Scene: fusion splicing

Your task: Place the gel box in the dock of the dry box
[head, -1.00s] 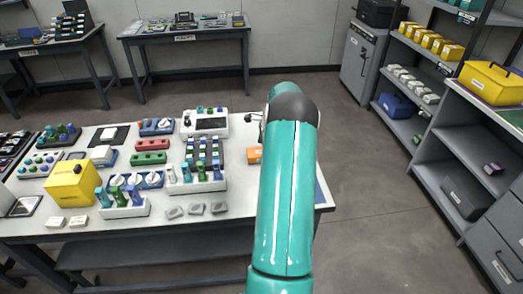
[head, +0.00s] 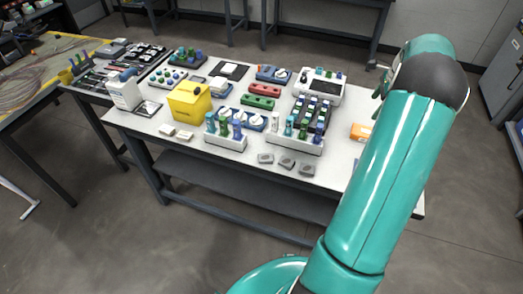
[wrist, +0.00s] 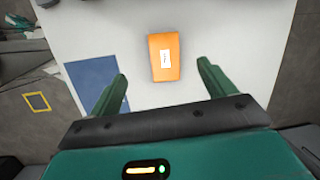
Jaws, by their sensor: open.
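A small orange box (head: 361,132) with a white label, which I take to be the gel box, lies on the right part of the white table, partly behind my arm. It also shows in the wrist view (wrist: 165,58), ahead of and between my open green fingers. My gripper (wrist: 163,70) is empty and is not touching the box. In the head view my gripper is mostly hidden behind my arm. I cannot tell for sure which thing is the dry box; a white unit with a dark panel (head: 318,86) stands at the table's back, left of the orange box.
A yellow box (head: 189,103), a red block (head: 262,90), racks of coloured bottles and several small grey pieces crowd the table's left and middle. A blue flat patch (wrist: 98,85) lies left of the orange box.

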